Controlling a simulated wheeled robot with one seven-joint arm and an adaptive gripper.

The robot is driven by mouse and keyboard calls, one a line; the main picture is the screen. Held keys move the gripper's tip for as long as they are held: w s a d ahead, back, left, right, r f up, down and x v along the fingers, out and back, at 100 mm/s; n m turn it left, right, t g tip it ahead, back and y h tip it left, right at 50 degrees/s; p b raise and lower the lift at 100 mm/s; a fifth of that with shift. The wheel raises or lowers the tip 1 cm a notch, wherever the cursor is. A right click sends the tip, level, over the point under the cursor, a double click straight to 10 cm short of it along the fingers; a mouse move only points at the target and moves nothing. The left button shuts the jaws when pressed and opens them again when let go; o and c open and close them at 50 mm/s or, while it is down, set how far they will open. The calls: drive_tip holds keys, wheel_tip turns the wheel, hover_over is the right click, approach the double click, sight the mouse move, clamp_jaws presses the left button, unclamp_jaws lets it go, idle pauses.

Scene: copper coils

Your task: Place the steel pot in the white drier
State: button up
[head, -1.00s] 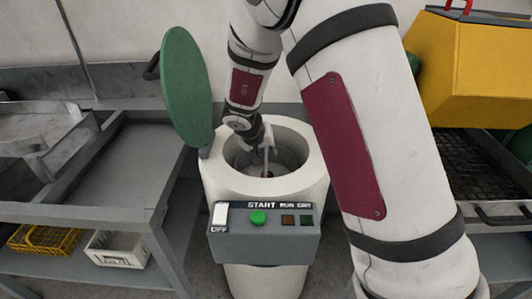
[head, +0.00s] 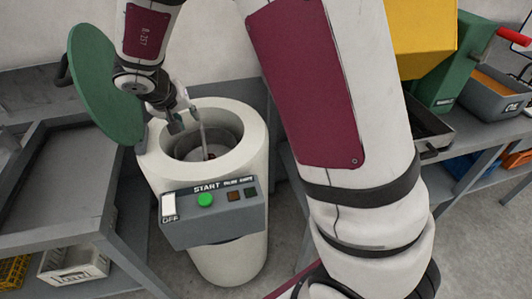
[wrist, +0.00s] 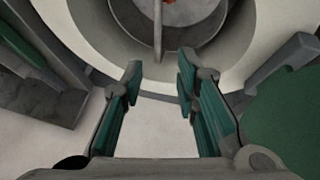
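The white drier (head: 255,150) stands with its green lid (head: 100,85) swung open to the left. The grey steel pot (head: 222,146) sits inside the drier's round opening, its thin handle rod (head: 202,130) standing up. A small copper-coloured bit shows in the pot. The wrist view shows part of the pot (wrist: 205,30) and its rod (wrist: 158,35) beyond my fingertips. My gripper (head: 182,115) is above the drier's rear left rim. In the wrist view my gripper (wrist: 160,66) is open, its two green-padded fingers apart with nothing between them, clear of the rod.
The drier's front panel (head: 215,212) has a white OFF switch, a green START button and two small lamps. A grey table (head: 50,195) stands at left, a white crate (head: 75,265) below it. At right are a yellow bin (head: 415,35) and a grey-topped bench.

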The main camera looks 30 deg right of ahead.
wheel_tip(320, 180, up, 12)
drive_tip(key=w+a+n+t+y, duration=0.1)
drive_tip(key=w+a+t+y, duration=0.15)
drive_tip(key=t, duration=0.25)
drive_tip(key=s+a+r+n+y, duration=0.3)
drive_tip(key=s+a+r+y, duration=0.3)
drive_tip(key=s, duration=0.3)
drive_tip(key=s+d+f+g+h, duration=0.1)
drive_tip(key=s+d, duration=0.3)
drive_tip(key=s, duration=0.6)
drive_tip(key=s+d+f+g+h, duration=0.2)
drive_tip(key=s+d+f+g, duration=0.1)
drive_tip(key=s, duration=0.7)
drive_tip(key=s+d+f+m+g+h, duration=0.1)
drive_tip(key=s+d+f+g, duration=0.1)
drive_tip(key=s+d, duration=0.4)
drive_tip(key=s+g, duration=0.1)
drive_tip(key=s, duration=0.4)
drive_tip(key=shift+g, duration=0.3)
drive_tip(key=shift+s+h, duration=0.1)
drive_tip(key=shift+h, duration=0.15)
